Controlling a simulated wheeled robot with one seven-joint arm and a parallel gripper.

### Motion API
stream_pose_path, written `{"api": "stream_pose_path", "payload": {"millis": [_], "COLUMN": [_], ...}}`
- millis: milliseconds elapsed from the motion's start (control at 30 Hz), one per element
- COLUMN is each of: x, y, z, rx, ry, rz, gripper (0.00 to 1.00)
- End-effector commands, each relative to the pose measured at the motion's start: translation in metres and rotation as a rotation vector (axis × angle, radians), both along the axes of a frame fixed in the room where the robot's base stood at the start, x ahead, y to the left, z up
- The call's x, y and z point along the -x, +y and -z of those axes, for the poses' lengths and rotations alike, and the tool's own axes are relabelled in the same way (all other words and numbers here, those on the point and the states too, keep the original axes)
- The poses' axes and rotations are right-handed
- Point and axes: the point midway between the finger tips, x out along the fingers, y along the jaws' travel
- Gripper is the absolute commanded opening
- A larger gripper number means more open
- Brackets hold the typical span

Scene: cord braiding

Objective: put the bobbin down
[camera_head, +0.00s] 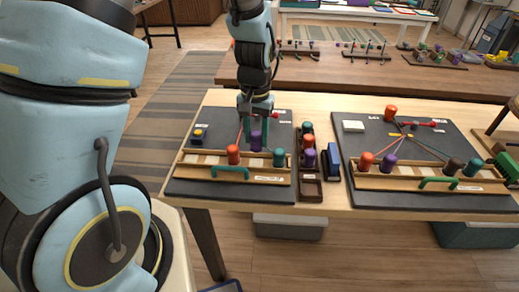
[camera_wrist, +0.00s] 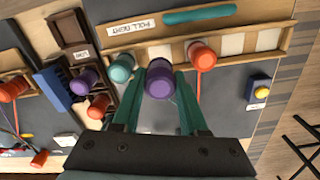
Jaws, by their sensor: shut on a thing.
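A purple bobbin (camera_head: 256,141) is between the teal fingers of my gripper (camera_head: 256,147), over the left board. In the wrist view the purple bobbin (camera_wrist: 160,84) sits between the fingers (camera_wrist: 167,82); its underside is hidden. It is close to the wooden rail (camera_head: 192,158), between an orange bobbin (camera_head: 233,155) and a teal bobbin (camera_head: 279,158). I cannot tell whether it touches the rail. In the wrist view, the orange bobbin (camera_wrist: 202,57) is right of it and the teal bobbin (camera_wrist: 122,67) left. Pale slots show along the rail.
A narrow rack (camera_head: 310,190) with orange and purple bobbins stands right of the left board, by a blue block (camera_head: 330,159). A second dark board (camera_head: 455,137) with corded bobbins lies farther right. A yellow-topped button box (camera_head: 198,133) is on the left board.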

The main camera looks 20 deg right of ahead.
Motion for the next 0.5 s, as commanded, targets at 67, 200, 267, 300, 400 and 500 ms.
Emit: {"api": "stream_pose_path", "payload": {"millis": [67,200,267,300,400,500], "x": [0.0,0.0,0.001,0.001,0.0,0.0], "y": [0.0,0.0,0.001,0.001,0.001,0.0], "z": [0.006,0.017,0.025,0.03,0.042,0.049], "rx": [-0.001,-0.001,-0.003,-0.003,-0.002,0.0], "ry": [0.001,0.002,0.003,0.003,0.002,0.0], "rz": [0.0,0.0,0.0,0.0,-0.001,-0.001], "gripper": [0.0,0.0,0.0,0.0,0.0,0.0]}}
